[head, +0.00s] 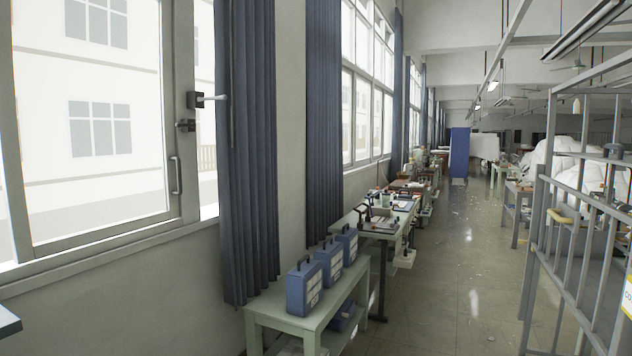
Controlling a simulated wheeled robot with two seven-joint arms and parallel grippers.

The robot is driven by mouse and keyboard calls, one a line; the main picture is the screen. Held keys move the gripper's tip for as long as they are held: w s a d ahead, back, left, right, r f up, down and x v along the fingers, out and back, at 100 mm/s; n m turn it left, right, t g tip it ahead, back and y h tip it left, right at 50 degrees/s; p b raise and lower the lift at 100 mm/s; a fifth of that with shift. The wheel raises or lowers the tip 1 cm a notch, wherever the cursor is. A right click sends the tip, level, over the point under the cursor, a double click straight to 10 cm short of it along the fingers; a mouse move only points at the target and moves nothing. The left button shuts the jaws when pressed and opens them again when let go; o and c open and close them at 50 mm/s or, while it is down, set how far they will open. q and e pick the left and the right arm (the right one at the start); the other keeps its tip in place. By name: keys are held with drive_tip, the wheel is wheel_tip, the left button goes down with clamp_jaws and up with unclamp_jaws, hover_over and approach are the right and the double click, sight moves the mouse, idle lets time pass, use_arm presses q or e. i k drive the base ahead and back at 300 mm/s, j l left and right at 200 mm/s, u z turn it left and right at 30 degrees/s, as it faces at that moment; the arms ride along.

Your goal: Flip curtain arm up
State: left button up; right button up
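A dark blue-grey curtain (248,160) hangs beside the large window at the left, and a second curtain (323,130) hangs further along the wall. A thin dark rod (232,80) hangs down along the near curtain's left part. A pale lever on a dark mount (208,98) sticks out sideways from the window frame toward the near curtain. A smaller dark latch (185,125) sits just below it. I cannot tell which of these parts is the curtain arm. Neither of my grippers is in view.
A pale green table (318,318) with several blue cases (303,287) stands below the curtains. Cluttered workbenches (385,218) line the wall beyond. The aisle floor (455,260) is mostly clear. A grey metal railing (570,230) bounds the right side.

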sight(224, 97)
drive_tip(key=i+l+u, duration=0.2)
drive_tip(key=i+u, duration=0.2)
drive_tip(key=i+l+u, duration=0.35)
drive_tip(key=i, duration=0.25)
